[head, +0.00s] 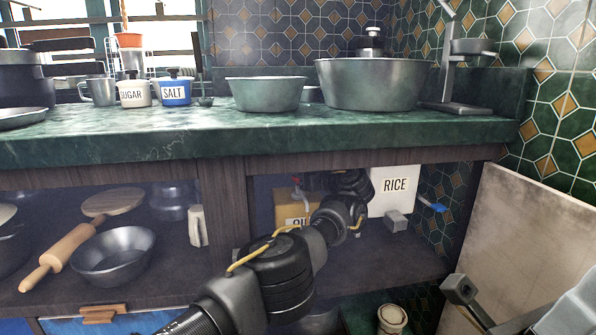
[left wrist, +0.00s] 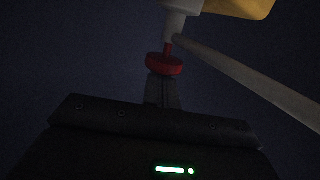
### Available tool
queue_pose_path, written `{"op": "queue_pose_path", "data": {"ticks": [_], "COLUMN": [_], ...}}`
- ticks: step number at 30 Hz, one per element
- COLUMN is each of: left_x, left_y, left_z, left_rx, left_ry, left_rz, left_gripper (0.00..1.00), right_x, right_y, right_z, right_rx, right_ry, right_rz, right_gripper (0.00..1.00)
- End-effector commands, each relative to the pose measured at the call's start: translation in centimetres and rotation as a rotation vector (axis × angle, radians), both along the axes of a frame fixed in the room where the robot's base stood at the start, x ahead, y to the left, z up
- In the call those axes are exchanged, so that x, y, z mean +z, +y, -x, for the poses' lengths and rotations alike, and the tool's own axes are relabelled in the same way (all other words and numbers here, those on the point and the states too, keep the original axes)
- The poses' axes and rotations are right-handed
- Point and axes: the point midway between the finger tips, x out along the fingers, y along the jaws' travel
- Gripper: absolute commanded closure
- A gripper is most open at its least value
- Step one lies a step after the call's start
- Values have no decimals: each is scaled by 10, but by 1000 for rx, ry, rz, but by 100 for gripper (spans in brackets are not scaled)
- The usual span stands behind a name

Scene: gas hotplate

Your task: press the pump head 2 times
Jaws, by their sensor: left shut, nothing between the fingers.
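The oil container (head: 287,207) is a tan box on the cabinet shelf, partly hidden behind my left arm. On its top is a pump with a white neck and a red pump head (head: 296,180). In the left wrist view, the red pump head (left wrist: 164,65) is a round disc on a thin red stem above a white collar (left wrist: 174,25), with a pale spout running to the right. My left gripper (left wrist: 162,82) is shut and empty, its fingertips right at the disc's face; whether they touch is unclear.
A white rice box (head: 394,190) stands right of my arm, with a small grey block (head: 396,221) before it. The green countertop (head: 270,130) overhangs the shelf. A wooden divider (head: 222,205) is left of the oil. A beige panel (head: 525,255) is at right.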

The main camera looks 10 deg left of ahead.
Motion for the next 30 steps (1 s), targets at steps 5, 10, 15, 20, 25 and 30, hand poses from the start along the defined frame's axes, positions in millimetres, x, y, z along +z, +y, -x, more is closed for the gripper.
{"op": "queue_pose_path", "data": {"ticks": [5, 10, 15, 20, 25, 30], "left_x": [5, 17, 27, 30, 29, 29], "left_y": [0, 0, 0, 0, 0, 0], "left_z": [0, 0, 0, 0, 0, 0], "left_rx": [1, 1, 1, 1, 1, 0], "left_ry": [5, 3, 3, 2, 2, 1], "left_rz": [1, 1, 2, 1, 1, 0], "left_gripper": [100, 100, 100, 100, 100, 100], "right_x": [6, 14, 22, 23, 23, 23], "right_y": [0, 0, 0, 1, 1, 1], "right_z": [0, 0, 0, 0, 0, 0], "right_rx": [0, 0, 0, 0, 0, 0], "right_ry": [0, 0, 0, 0, 0, 0], "right_rz": [0, 0, 0, 0, 0, 0], "right_gripper": [64, 64, 64, 64, 64, 64]}}
